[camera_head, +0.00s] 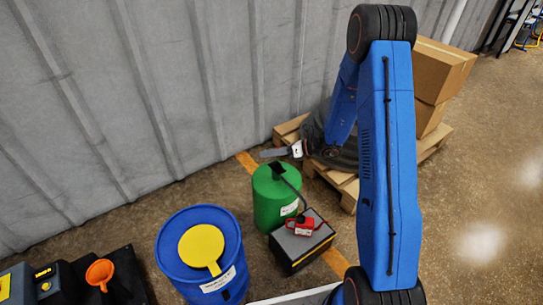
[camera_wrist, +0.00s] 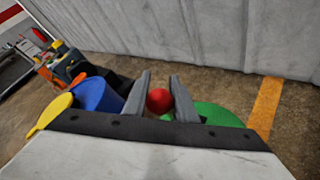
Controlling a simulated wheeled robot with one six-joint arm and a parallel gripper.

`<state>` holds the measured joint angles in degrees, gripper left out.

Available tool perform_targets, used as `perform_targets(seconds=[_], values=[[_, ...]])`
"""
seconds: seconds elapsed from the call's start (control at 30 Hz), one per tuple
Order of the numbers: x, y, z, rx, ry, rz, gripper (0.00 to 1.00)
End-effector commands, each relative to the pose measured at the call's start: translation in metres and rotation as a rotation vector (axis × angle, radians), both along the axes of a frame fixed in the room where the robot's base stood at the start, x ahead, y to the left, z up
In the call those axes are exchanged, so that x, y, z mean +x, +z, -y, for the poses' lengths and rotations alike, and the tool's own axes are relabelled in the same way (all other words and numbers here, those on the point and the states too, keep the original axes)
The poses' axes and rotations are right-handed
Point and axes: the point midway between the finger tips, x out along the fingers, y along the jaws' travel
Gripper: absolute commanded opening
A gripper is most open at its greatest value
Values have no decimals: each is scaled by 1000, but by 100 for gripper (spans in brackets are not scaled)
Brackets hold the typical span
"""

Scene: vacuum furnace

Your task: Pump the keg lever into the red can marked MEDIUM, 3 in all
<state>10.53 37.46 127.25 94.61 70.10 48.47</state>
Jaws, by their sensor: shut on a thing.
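The green keg (camera_head: 268,203) stands on the floor by the wall, with a black pump head (camera_head: 278,169) on top. The can's label is too small to read. My gripper (camera_head: 268,153) is just behind the keg's top. In the wrist view its two grey fingers (camera_wrist: 162,84) are closed around a red ball knob (camera_wrist: 159,100), with the green keg top (camera_wrist: 215,113) below to the right. The lever's shaft is hidden.
An orange funnel (camera_head: 100,272) is on a dark surface at lower left. Cardboard boxes (camera_head: 441,70) on a wooden pallet (camera_head: 433,141) stand behind my arm. The grey wall is close behind.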

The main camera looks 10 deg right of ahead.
Motion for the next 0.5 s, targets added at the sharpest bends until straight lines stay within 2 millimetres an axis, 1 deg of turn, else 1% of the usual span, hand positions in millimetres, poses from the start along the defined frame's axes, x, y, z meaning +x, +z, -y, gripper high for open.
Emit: perform_targets(seconds=[0.03,0.2,0.5], values=[[5,1,-2,-18,1,-35,0],[15,-4,-6,-79,1,-180,0],[29,-14,-11,-165,-1,-391,0]])
